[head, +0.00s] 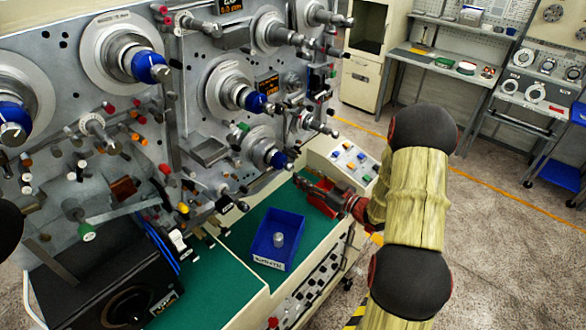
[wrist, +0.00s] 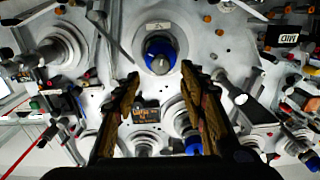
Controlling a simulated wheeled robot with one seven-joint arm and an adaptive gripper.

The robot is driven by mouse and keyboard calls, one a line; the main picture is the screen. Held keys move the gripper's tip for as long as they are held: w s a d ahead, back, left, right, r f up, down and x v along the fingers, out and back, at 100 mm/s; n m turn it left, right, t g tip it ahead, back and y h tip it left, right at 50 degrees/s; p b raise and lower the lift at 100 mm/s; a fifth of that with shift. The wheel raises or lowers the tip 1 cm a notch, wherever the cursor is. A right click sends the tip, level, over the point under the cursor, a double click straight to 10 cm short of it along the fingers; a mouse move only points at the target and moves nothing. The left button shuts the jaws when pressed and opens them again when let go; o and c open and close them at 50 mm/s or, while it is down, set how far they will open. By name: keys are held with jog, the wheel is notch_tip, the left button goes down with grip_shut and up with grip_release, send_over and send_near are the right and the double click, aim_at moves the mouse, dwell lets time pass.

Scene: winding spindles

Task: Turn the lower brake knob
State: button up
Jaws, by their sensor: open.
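The grey winding panel (head: 190,90) carries several spindles with blue-collared knobs, among them an upper left one (head: 150,67), a middle one (head: 257,102) and a lower right one (head: 279,159). I cannot tell from any label which is the lower brake knob. My gripper (head: 312,184) is low on the right, in front of the panel and over the bench. In the wrist view, my gripper (wrist: 160,72) is open and empty, its two fingers apart. A blue-collared knob (wrist: 160,50) shows beyond the fingertips, between them in the picture. No contact shows.
A blue bin (head: 262,255) with a grey cylinder (head: 279,239) stands on the green bench top (head: 215,285). A button box (head: 352,158) is behind my gripper. Small coloured knobs and rods jut from the panel. Workbenches (head: 440,68) stand farther back, with open floor before them.

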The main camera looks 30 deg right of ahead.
aim_at(292, 168)
jog(key=x, duration=0.6)
jog(key=shift+p, duration=0.4)
jog(key=shift+s, duration=0.1)
jog(key=shift+c, duration=1.3)
jog(key=c, duration=0.7)
grip_shut()
